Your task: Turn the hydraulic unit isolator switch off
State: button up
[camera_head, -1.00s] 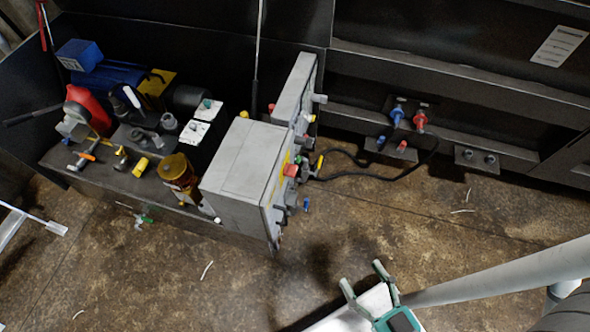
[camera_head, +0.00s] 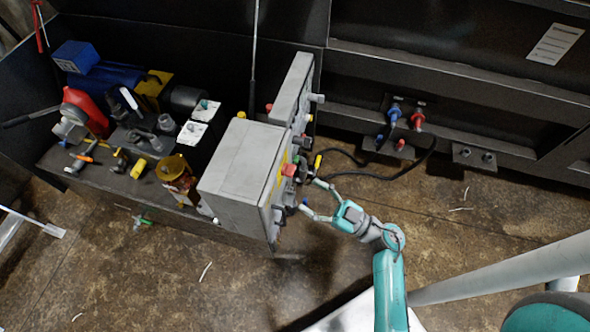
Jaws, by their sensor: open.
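The hydraulic unit (camera_head: 98,168) stands at the left in a black tray, with a grey control box (camera_head: 236,168) at its right end. The box's front faces right and is seen nearly edge-on. It carries a red knob on yellow (camera_head: 289,170) and several other controls. I cannot tell for sure which one is the isolator switch. My gripper (camera_head: 309,198) is open, its two fingers pointing left at the box front. The fingertips are close to the controls below and right of the red knob; contact cannot be told. The controls between the fingers are partly hidden.
A second, narrower grey box (camera_head: 293,88) stands behind the control box. Black cables run right towards blue (camera_head: 394,113) and red (camera_head: 417,120) couplings on the black compactor wall. A pale pole (camera_head: 500,270) crosses the lower right. The brown floor in front is mostly clear.

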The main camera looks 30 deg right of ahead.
aim_at(289, 170)
jog(key=w+d+f+g, duration=0.4)
jog(key=d+f+g, duration=0.1)
jog(key=d, duration=0.4)
jog(key=x, duration=1.1)
jog(key=shift+s+a+y, duration=0.2)
jog(key=shift+y, duration=0.2)
jog(key=shift+r, duration=0.1)
jog(key=shift+c, duration=0.3)
jog(key=c, duration=1.1)
